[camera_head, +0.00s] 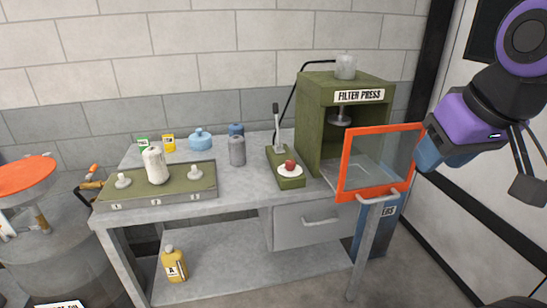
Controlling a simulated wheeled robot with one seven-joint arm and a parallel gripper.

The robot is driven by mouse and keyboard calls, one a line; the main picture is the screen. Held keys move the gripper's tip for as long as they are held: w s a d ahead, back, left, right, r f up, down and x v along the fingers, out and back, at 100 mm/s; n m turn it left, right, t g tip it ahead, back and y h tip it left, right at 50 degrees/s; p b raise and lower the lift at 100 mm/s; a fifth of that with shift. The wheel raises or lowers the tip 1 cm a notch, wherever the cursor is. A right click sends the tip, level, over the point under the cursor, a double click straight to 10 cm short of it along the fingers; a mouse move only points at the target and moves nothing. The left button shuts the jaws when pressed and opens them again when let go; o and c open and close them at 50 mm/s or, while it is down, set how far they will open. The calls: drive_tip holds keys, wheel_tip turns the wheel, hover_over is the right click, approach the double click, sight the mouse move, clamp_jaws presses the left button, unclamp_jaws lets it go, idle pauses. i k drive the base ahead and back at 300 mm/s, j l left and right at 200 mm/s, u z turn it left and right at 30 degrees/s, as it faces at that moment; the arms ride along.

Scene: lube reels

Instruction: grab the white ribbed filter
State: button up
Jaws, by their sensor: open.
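The white ribbed filter (155,165) stands upright on the green top of a low grey tray (110,206) at the left of the workbench. It is between two small pale knobbed pieces, a left one (123,181) and a right one (195,172). My arm comes in from the upper right. My gripper (430,157), with a blue end, is beside the orange-framed door, far right of the filter and apart from it. Its separate jaws are hard to make out, and I see nothing held.
The green filter press (312,115) stands at the bench's right, its orange-framed clear door (345,165) swung out. A grey canister (237,151), blue containers and small green and yellow boxes stand behind the tray. A green block (290,182) carries a lever. A yellow bottle (174,265) is on the lower shelf.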

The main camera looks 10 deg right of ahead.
sight(159, 174)
drive_tip(key=u, duration=0.95)
drive_tip(key=i+u, duration=0.25)
drive_tip(key=i, duration=1.15)
